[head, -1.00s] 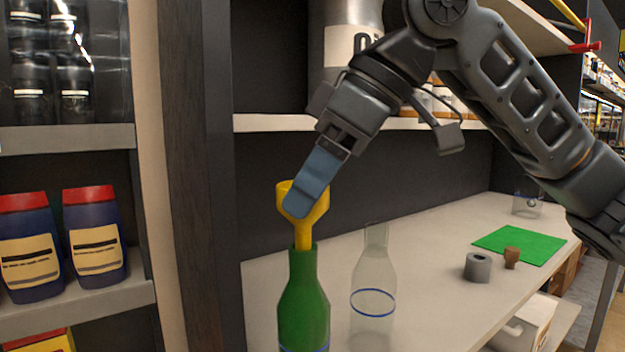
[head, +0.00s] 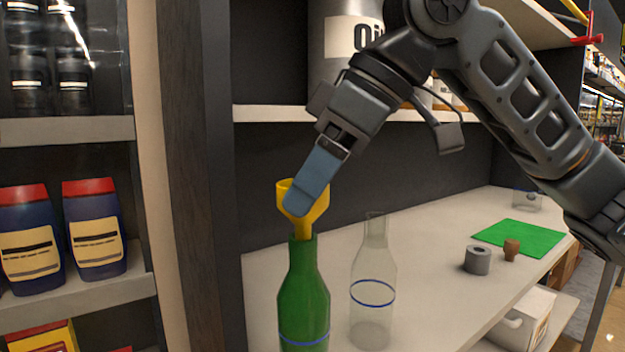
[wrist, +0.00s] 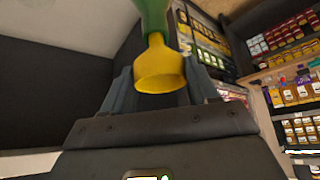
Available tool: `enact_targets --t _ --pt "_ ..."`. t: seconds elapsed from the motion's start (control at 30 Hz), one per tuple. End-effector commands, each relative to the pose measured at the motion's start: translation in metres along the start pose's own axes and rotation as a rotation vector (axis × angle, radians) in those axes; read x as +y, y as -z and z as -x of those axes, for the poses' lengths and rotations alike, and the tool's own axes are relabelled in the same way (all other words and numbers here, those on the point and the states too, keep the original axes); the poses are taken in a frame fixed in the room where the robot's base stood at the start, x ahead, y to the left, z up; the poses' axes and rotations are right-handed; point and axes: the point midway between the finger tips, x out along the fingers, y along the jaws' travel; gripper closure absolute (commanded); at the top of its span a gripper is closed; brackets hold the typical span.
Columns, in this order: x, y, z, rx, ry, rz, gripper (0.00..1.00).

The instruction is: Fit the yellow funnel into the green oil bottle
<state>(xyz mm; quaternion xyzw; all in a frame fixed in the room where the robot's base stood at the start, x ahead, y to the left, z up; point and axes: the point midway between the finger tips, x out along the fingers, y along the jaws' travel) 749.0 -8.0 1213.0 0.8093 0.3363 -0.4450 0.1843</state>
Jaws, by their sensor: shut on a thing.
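The yellow funnel (head: 302,228) is upright above the neck of the green oil bottle (head: 303,290) in the head view. Its spout runs down to the bottle's mouth, and its lower end is hidden inside the neck. My gripper (head: 298,203) is shut on the funnel's cone, with a blue-grey finger across its right side. In the wrist view the funnel (wrist: 160,68) lies between the two fingers, and the green bottle (wrist: 153,14) shows beyond its spout. The bottle stands upright at the left end of the counter.
A clear bottle (head: 373,290) with a blue ring stands close right of the green bottle. A grey cylinder (head: 477,260), a brown stopper (head: 511,250) and a green mat (head: 520,237) lie farther right on the counter (head: 430,250). A dark post (head: 200,180) rises at left.

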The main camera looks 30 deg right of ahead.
Motion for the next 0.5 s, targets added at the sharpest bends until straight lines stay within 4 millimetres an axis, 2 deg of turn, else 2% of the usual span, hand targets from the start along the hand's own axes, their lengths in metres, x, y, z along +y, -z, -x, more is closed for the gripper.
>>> enact_targets --t 0.5 --pt "-0.0001 -0.0053 -0.0086 0.000 0.000 0.000 0.70"
